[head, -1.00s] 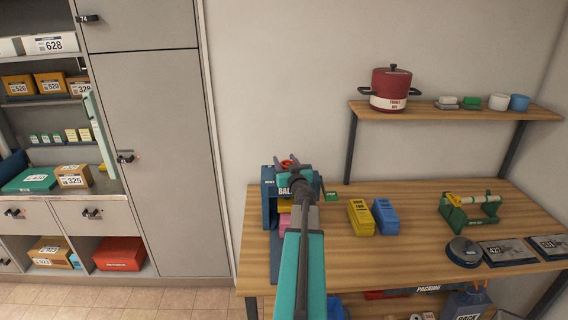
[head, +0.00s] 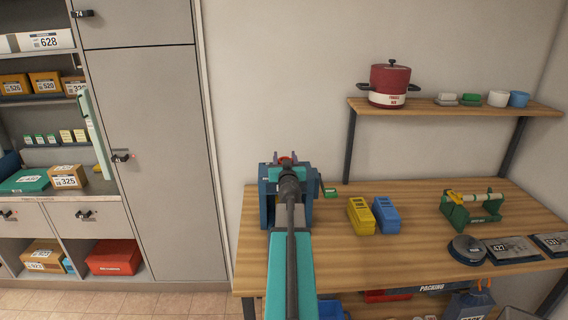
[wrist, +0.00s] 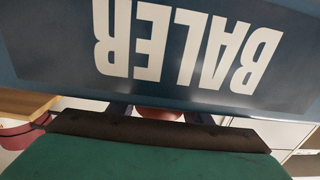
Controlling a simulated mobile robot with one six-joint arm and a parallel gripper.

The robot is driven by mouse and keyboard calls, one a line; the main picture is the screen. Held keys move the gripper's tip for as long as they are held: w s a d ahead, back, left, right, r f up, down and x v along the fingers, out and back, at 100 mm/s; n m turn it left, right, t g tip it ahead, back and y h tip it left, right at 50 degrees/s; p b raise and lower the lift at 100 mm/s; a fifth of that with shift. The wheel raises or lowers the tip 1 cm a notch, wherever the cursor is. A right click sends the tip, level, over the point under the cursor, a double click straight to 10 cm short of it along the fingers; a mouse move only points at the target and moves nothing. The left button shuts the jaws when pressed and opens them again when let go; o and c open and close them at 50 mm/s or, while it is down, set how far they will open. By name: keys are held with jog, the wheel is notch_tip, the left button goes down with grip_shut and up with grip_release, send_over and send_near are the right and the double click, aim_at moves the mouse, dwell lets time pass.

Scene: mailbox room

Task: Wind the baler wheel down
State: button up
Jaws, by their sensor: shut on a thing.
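The dark blue baler (head: 308,184) stands on the left end of the wooden table, against the wall. Its BALER lettering fills the top of the wrist view, upside down (wrist: 188,45). The red baler wheel (head: 285,160) shows at the baler's top, and a red part of it shows in the wrist view (wrist: 160,113). My gripper (head: 287,158) is at the top of the baler, shut on the wheel, with dark fingers on either side of the red part. My arm covers the middle of the baler, so its inside is mostly hidden.
Right of the baler on the table (head: 415,245) are a yellow box (head: 361,215), a blue box (head: 386,215) and a green holder (head: 470,208). A shelf (head: 460,108) above carries a red pot (head: 389,85). A grey cabinet (head: 155,180) stands to the left.

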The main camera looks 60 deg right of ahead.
jog(key=shift+s+d+f+m+g+h+b, duration=0.2)
jog(key=shift+m+g+h+b, duration=0.55)
jog(key=shift+b, duration=2.8)
jog(key=shift+s+d+f+m+g+h+b, duration=0.2)
jog(key=shift+m+g+b, duration=0.65)
jog(key=shift+b, duration=2.7)
jog(key=shift+s+f+m+g+h+b, duration=0.1)
jog(key=shift+s+m+g+h+b, duration=0.25)
jog(key=shift+g+b, duration=2.05)
jog(key=m+b, duration=0.1)
jog(key=b, duration=0.4)
jog(key=m+g+b, duration=0.1)
jog(key=b, duration=0.4)
jog(key=shift+s+h, duration=0.25)
jog(key=shift+h, duration=0.15)
jog(key=m+g+b, duration=0.1)
jog(key=b, duration=0.1)
jog(key=m+g+b, duration=0.1)
jog(key=g+b, duration=0.1)
jog(key=shift+s+r, duration=0.1)
jog(key=shift+s, duration=0.15)
jog(key=shift+s+m+g+b, duration=0.15)
jog(key=shift+m+g+b, duration=0.3)
jog(key=shift+g+b, duration=0.25)
jog(key=shift+s+m+g+y+b, duration=0.2)
jog(key=shift+m+g+y+b, duration=0.1)
jog(key=shift+m+g+b, duration=0.4)
jog(key=shift+s+a+r+g, duration=0.1)
jog(key=shift+s+a+g, duration=0.1)
jog(key=shift+g, duration=0.3)
